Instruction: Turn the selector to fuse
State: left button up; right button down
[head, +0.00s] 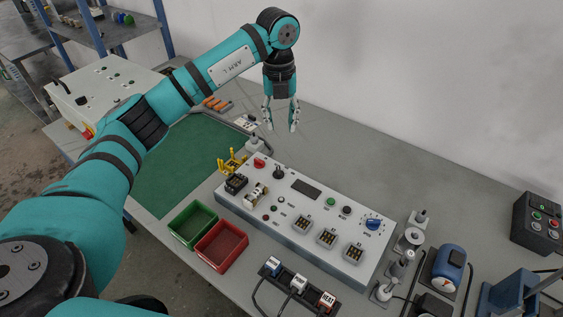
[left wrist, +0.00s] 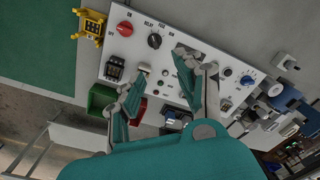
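The selector is a black round knob (head: 279,172) near the far left end of the white control panel (head: 237,195). In the left wrist view the black selector knob (left wrist: 155,41) sits under small labels, one of which seems to read FUSE. Where its pointer aims is too small to tell. My left gripper (head: 281,127) is open and empty, fingers down, in the air above and behind the selector. In the left wrist view the spread fingers of my left gripper (left wrist: 177,71) show nothing between them. My right gripper is in neither view.
A red knob (head: 259,162) is left of the selector; a blue dial (head: 373,224) is at the panel's right. A yellow holder (head: 232,163) stands by its left end. Green (head: 192,224) and red (head: 221,245) bins sit in front. A small post stands behind the panel.

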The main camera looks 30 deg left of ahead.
pick_arm(q)
jog(key=p, duration=0.4)
send_near(279, 170)
notch_tip(279, 170, down, 9)
jog(key=shift+d+r, duration=0.1)
jog(key=shift+r, duration=0.05)
jog(key=shift+c, duration=0.2)
grip_shut()
